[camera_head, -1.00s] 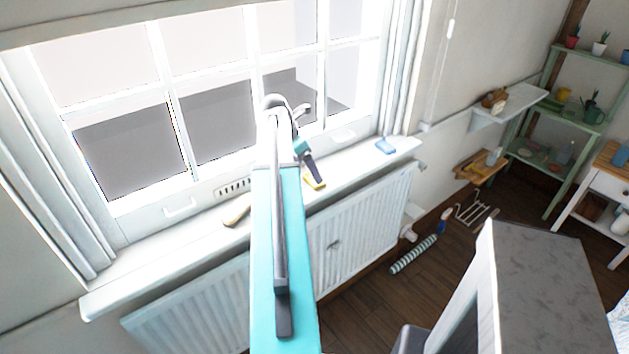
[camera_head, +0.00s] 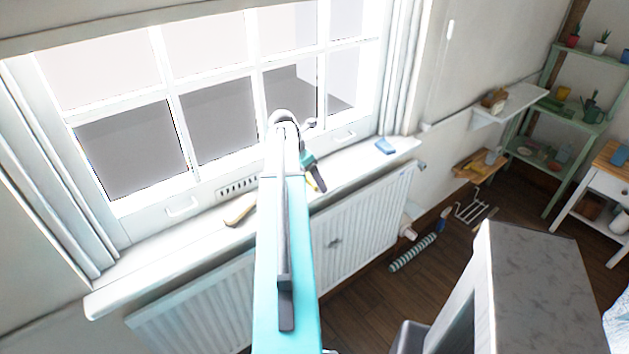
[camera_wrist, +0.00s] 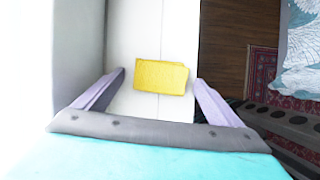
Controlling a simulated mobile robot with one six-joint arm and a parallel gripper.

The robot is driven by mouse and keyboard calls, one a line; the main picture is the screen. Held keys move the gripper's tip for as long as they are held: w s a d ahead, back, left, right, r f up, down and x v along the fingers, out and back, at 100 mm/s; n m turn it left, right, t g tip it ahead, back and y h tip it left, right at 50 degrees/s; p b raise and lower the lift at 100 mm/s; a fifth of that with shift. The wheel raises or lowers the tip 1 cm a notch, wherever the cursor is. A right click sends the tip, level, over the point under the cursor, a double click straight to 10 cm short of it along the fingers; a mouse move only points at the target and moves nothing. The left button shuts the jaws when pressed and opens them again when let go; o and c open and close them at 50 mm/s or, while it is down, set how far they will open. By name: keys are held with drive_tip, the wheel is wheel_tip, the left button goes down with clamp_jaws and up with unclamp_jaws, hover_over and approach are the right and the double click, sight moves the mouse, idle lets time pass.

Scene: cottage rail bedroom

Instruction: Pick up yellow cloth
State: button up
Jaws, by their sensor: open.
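The yellow cloth (camera_wrist: 160,77) lies flat on the white window sill (camera_wrist: 150,22). In the wrist view it shows whole, between and just beyond the two fingers of my gripper (camera_wrist: 159,80). The fingers are apart with nothing held, one to each side of the cloth. In the head view my gripper (camera_head: 318,180) is over the sill and hides most of the cloth; only a small yellow edge (camera_head: 313,184) shows beside it. The height of the fingers above the cloth is hard to tell.
A blue item (camera_head: 385,146) lies on the sill to the right, and a wooden-handled brush (camera_head: 240,210) to the left. The window (camera_head: 215,110) stands close behind the sill. A white radiator (camera_head: 360,225) is below it.

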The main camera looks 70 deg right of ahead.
drive_tip(key=c, duration=1.1)
drive_tip(key=shift+r, duration=0.15)
drive_tip(key=shift+r+b, duration=0.65)
drive_tip(key=shift+r, duration=0.85)
drive_tip(key=shift+s+a+r, duration=0.15)
drive_tip(key=shift+s+a, duration=0.05)
drive_tip(key=shift+a, duration=0.05)
drive_tip(key=s+a+b, duration=0.2)
drive_tip(key=s+a, duration=0.1)
drive_tip(key=a, duration=0.1)
drive_tip(key=s+a+r+b, duration=0.1)
drive_tip(key=s+a+b, duration=0.2)
drive_tip(key=a, duration=0.1)
drive_tip(key=s+a+b, duration=0.3)
drive_tip(key=a, duration=0.1)
drive_tip(key=shift+s+r, duration=0.1)
drive_tip(key=shift+r, duration=0.05)
drive_tip(key=shift+a, duration=0.1)
